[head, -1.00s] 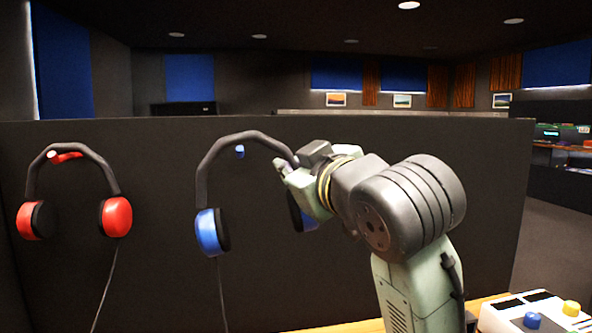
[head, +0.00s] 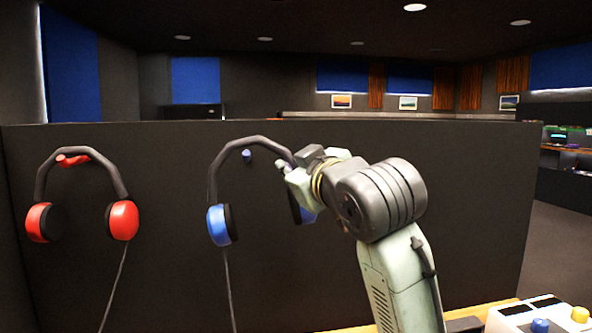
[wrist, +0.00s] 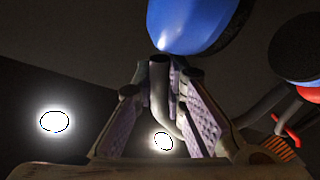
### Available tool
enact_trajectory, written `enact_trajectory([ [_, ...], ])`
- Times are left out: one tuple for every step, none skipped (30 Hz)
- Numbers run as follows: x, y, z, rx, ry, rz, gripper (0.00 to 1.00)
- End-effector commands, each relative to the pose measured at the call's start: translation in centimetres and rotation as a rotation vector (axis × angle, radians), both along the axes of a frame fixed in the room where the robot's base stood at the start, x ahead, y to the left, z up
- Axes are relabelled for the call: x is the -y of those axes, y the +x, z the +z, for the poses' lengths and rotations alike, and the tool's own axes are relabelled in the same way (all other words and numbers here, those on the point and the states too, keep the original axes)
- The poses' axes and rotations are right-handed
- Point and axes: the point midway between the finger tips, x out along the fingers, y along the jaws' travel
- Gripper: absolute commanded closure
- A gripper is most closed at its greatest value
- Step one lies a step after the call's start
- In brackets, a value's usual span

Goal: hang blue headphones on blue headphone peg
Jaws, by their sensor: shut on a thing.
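The blue headphones (head: 218,225) are upright in front of the dark panel in the head view, band on top, one blue ear cup at left. My gripper (head: 291,168) is shut on the right side of their band; the right cup is partly hidden behind it. The blue peg (head: 247,156) shows just under the top of the band, inside the arch. I cannot tell whether the band touches it. In the wrist view the band (wrist: 161,95) runs between my gripper's fingers (wrist: 160,108), with a blue cup (wrist: 195,22) above.
Red headphones (head: 124,220) hang on a red peg (head: 72,160) at the left of the dark panel (head: 450,190). A white control box (head: 510,318) with blue and yellow balls stands at lower right. The panel between the two headphones is clear.

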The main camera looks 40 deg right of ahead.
Motion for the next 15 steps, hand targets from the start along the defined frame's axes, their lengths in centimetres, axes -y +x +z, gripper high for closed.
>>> enact_trajectory([
  [0.2, 0.3, 0.0, 0.0, 0.0, 0.0, 1.0],
  [0.3, 0.4, 0.0, 0.0, 0.0, 0.0, 1.0],
  [0.4, 0.6, 0.0, -0.001, 0.0, 0.0, 1.0],
  [0.5, 0.8, 0.0, -0.001, 0.001, 0.0, 1.0],
  [0.6, 1.0, 0.0, -0.001, 0.001, 0.0, 1.0],
  [0.7, 1.2, 0.0, 0.0, 0.001, 0.001, 1.0],
  [0.8, 1.3, 0.0, 0.0, 0.001, 0.001, 1.0],
  [0.9, 1.5, 0.0, 0.001, 0.001, 0.001, 1.0],
  [1.0, 1.7, 0.0, 0.0, 0.001, 0.001, 1.0],
  [1.1, 1.8, 0.0, 0.0, 0.001, 0.001, 1.0],
  [1.2, 2.0, 0.0, 0.0, 0.001, 0.001, 1.0],
  [1.3, 2.2, 0.0, 0.0, 0.001, 0.001, 1.0],
  [1.4, 2.4, 0.0, 0.0, 0.001, 0.001, 1.0],
  [1.5, 2.5, -0.1, 0.0, 0.001, 0.001, 1.0],
  [1.5, 2.7, -0.3, 0.001, 0.002, 0.002, 1.0],
])
